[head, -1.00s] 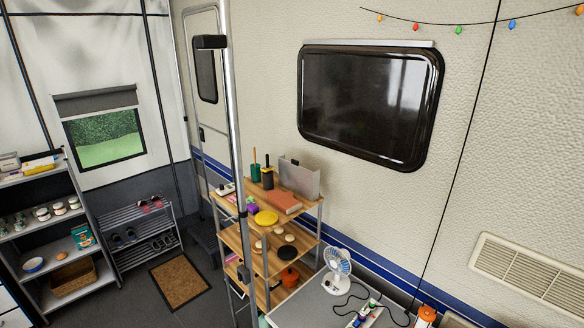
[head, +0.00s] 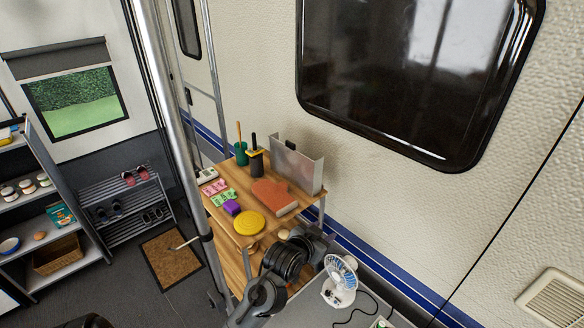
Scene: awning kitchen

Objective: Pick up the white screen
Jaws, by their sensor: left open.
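The white screen (head: 291,167), a pale grey-white folded panel, stands upright at the back right of the wooden shelf unit's top board (head: 217,211). Its side panel angles forward at the right. My left gripper (head: 308,238) is at the end of a dark arm rising from the bottom middle, by the front right corner of the shelf unit. It is below the screen in the picture and apart from it. It is open and seems empty; its fingers are hard to make out. My right gripper is not in view.
A reddish oven mitt (head: 270,196) lies just in front of the screen. A dark holder (head: 254,160) and a green cup (head: 241,154) stand left of it. A yellow disc (head: 249,223) is near the front edge. A small fan (head: 340,278) stands at the lower right.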

